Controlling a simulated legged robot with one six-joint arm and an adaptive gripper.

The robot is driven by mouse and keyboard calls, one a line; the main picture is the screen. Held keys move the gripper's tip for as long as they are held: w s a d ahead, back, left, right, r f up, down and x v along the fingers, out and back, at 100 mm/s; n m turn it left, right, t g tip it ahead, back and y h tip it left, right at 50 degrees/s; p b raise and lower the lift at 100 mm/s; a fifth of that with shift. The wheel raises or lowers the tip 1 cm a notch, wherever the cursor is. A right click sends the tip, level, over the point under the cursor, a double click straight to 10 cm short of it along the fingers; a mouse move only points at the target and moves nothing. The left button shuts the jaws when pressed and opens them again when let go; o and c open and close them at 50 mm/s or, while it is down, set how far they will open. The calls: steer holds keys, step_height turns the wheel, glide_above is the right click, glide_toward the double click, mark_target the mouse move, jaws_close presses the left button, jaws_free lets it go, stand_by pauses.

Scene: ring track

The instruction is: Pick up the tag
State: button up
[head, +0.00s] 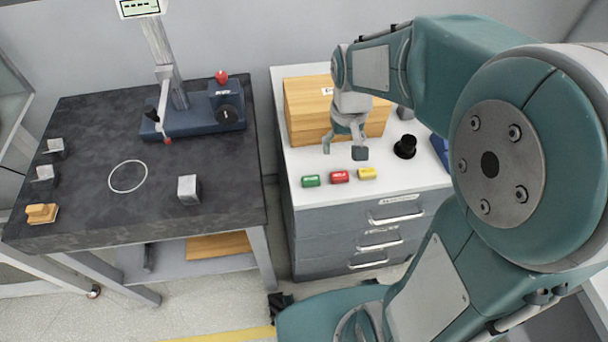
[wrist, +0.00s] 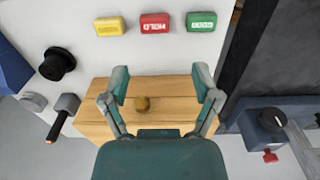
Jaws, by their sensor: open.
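Three small tags lie in a row near the front of the white cabinet top: green (head: 311,181), red (head: 339,177) and yellow (head: 367,173). The wrist view shows them in reverse order: yellow (wrist: 110,26), red (wrist: 155,23) and green (wrist: 201,21), with pale lettering too small to read surely. My gripper (head: 343,149) is open and empty, behind the tags in the head view and in front of the wooden box. In the wrist view its fingertips (wrist: 160,76) are spread over the box, apart from the tags.
The dark table (head: 90,190) at left holds a height gauge (head: 190,122), metal blocks and a white ring mark.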

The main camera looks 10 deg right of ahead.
mark_target(338, 175)
steer(key=f, duration=0.1)
steer(key=d+f, duration=0.2)
steer(key=f, duration=0.1)
steer(key=shift+w+d, duration=0.1)
steer(key=shift+d, duration=0.15)
steer(key=a+f, duration=0.2)
steer(key=f, duration=0.1)
steer(key=shift+w+a+f, duration=0.1)
steer(key=shift+a+f, duration=0.1)
steer(key=shift+a, duration=0.05)
steer(key=f, duration=0.1)
steer(key=d+f, duration=0.1)
steer(key=f, duration=0.1)
steer(key=shift+w+f, duration=0.1)
steer(key=shift+f, duration=0.2)
steer(key=shift+d+f, duration=0.25)
steer(key=shift+d, duration=0.1)
steer(key=shift+a, duration=0.45)
steer(key=c, duration=0.7)
steer(key=shift+a, duration=0.2)
steer(key=shift+d, duration=0.1)
